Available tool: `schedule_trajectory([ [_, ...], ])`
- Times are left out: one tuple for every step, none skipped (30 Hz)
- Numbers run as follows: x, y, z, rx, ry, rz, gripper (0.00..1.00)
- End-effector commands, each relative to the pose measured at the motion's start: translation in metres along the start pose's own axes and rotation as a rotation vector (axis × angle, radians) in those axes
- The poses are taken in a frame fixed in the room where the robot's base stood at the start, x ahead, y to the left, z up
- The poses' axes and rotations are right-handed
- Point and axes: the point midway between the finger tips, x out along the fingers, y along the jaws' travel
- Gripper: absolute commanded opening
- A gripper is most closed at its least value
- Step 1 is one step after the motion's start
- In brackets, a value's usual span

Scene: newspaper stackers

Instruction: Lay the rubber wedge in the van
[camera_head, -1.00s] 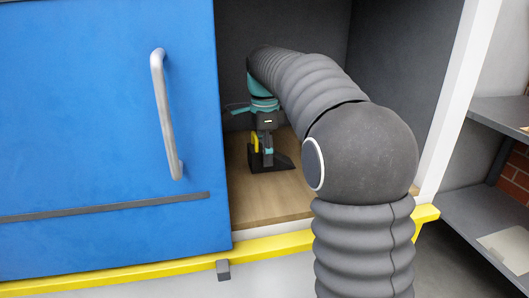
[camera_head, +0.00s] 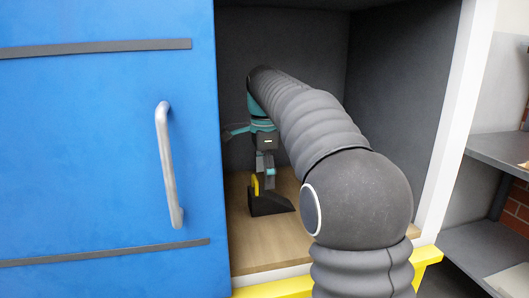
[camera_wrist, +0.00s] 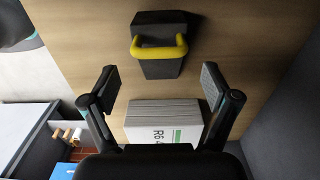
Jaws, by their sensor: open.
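The rubber wedge (camera_head: 268,204), a black block with a yellow handle, rests on the wooden floor of the van (camera_head: 262,247). In the wrist view the wedge (camera_wrist: 158,70) lies ahead of my gripper, its yellow handle towards me. My gripper (camera_head: 265,182) is inside the van, just above the wedge in the head view. In the wrist view my gripper (camera_wrist: 160,80) has its two fingers spread wide, with nothing held between them. My arm hides part of the van's interior.
A blue door panel (camera_head: 100,180) with a metal handle (camera_head: 168,165) covers the left of the opening. A white post (camera_head: 452,130) bounds the right. Grey shelves (camera_head: 495,155) stand outside. In the wrist view a layered stack of printed paper (camera_wrist: 165,120) lies between the fingers' bases.

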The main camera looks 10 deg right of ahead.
Motion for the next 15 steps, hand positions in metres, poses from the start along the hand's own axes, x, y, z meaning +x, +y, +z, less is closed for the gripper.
schedule_trajectory([
  [-0.014,-0.001,0.000,0.000,0.000,-0.003,0.87],
  [-0.020,-0.001,0.000,0.000,0.000,-0.003,0.87],
  [-0.024,-0.001,0.000,0.000,0.000,-0.002,0.87],
  [-0.029,-0.001,0.000,0.000,0.000,-0.001,0.87],
  [-0.033,-0.001,0.000,0.000,0.000,-0.002,0.87],
  [-0.039,-0.001,0.000,0.000,0.000,-0.001,0.87],
  [-0.043,-0.001,0.000,0.000,0.000,-0.002,0.87],
  [-0.046,-0.001,0.000,0.000,0.000,-0.001,0.87],
  [-0.050,-0.001,0.000,0.000,0.000,-0.001,0.87],
  [-0.052,-0.001,0.000,0.000,0.000,-0.001,0.87],
  [-0.055,-0.001,0.000,0.000,0.000,-0.001,0.87],
  [-0.057,-0.001,0.000,0.000,0.000,0.001,0.87],
  [-0.059,-0.001,0.000,0.000,0.000,0.001,0.87],
  [-0.060,-0.001,0.000,0.000,0.000,0.000,0.87],
  [-0.061,-0.001,0.000,0.000,0.000,0.000,0.87],
])
